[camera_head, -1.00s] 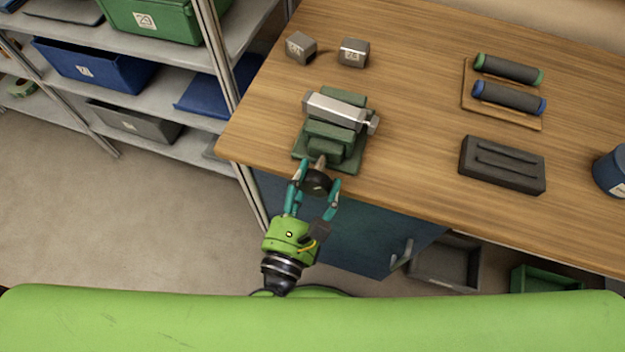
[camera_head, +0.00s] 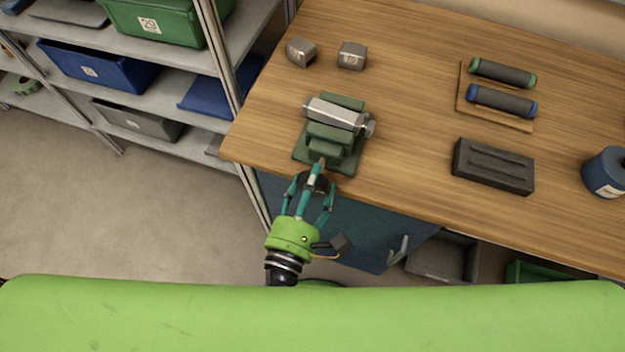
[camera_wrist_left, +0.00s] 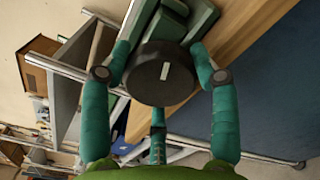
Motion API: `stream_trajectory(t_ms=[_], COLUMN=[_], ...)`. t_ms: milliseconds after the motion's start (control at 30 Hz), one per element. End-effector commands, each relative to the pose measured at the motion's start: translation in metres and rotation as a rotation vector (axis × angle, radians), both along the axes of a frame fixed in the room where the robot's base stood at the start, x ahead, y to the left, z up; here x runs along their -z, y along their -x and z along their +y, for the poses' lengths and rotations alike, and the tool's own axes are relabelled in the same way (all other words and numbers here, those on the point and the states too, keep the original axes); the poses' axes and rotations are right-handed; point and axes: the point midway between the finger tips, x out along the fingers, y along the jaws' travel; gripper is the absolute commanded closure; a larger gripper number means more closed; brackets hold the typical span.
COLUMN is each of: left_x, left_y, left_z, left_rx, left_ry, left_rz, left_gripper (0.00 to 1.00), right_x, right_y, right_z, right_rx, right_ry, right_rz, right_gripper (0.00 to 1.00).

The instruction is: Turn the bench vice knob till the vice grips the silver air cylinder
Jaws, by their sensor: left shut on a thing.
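The green bench vice (camera_head: 328,150) stands at the near left edge of the bench. The silver air cylinder (camera_head: 334,113) lies across it between the jaws; I cannot tell whether both jaws touch it. The vice's dark round knob (camera_head: 322,184) faces me at the bench's front edge. It fills the middle of the left wrist view (camera_wrist_left: 162,74), with a pale mark on its face. My left gripper (camera_head: 311,187) is shut on the knob, with its teal fingers around the rim. My right gripper is not in view.
Two grey metal blocks (camera_head: 352,56) sit behind the vice. Shelves with bins (camera_head: 98,66) stand left. Bench around the vice is clear.

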Motion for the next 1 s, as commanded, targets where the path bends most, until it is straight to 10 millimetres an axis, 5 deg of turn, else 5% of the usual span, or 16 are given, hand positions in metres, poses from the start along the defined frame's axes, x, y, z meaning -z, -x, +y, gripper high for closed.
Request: stream_trajectory(t_ms=[467,500,567,1000], left_x=[0.0034,0.0034,0.0033,0.0016], left_y=[0.0009,0.001,0.001,0.0071], left_z=[0.0,-0.0001,-0.0001,0.002], left_rx=[0.002,0.002,0.003,0.001], left_ry=[-0.02,-0.02,-0.02,-0.018], left_rz=[0.0,0.0,0.0,-0.002], left_gripper=[0.72,0.31,0.15,0.15], right_x=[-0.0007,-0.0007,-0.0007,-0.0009], right_y=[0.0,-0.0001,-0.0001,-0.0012], right_z=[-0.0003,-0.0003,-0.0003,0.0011], right_rx=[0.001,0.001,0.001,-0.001], right_ry=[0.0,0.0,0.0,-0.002], right_rz=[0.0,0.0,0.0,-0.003], right_gripper=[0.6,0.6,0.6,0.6])
